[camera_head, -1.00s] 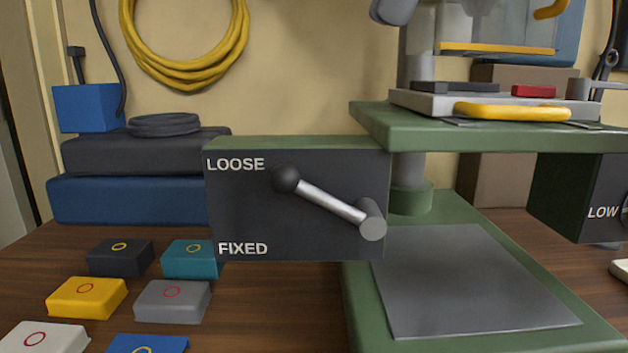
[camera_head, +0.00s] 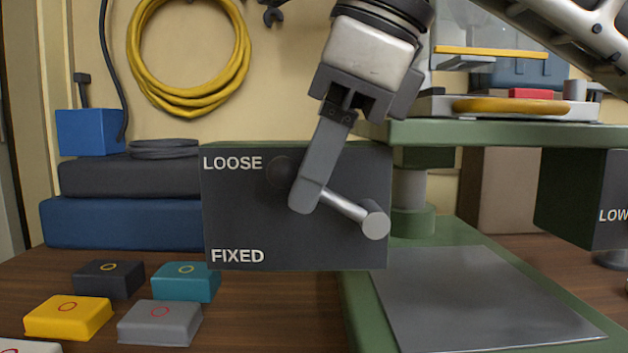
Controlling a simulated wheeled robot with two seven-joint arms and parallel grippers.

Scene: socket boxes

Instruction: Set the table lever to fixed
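The table lever is a silver rod (camera_head: 343,206) on a dark box face (camera_head: 235,215) marked LOOSE above and FIXED below. It runs from its round hub (camera_head: 375,220) up and left to a black ball knob (camera_head: 279,170), level with the LOOSE mark. My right gripper (camera_head: 306,198) reaches down from the upper right, in front of the lever. Its finger covers the upper rod and part of the knob. I see the fingers edge-on, so their gap and any contact with the lever are hidden. My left gripper is out of view.
A green table (camera_head: 490,133) on a column stands right of the lever box, above a grey plate (camera_head: 480,295). Several small boxes, such as a yellow one (camera_head: 68,317), lie at the lower left. A box marked LOW (camera_head: 590,200) stands at the right.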

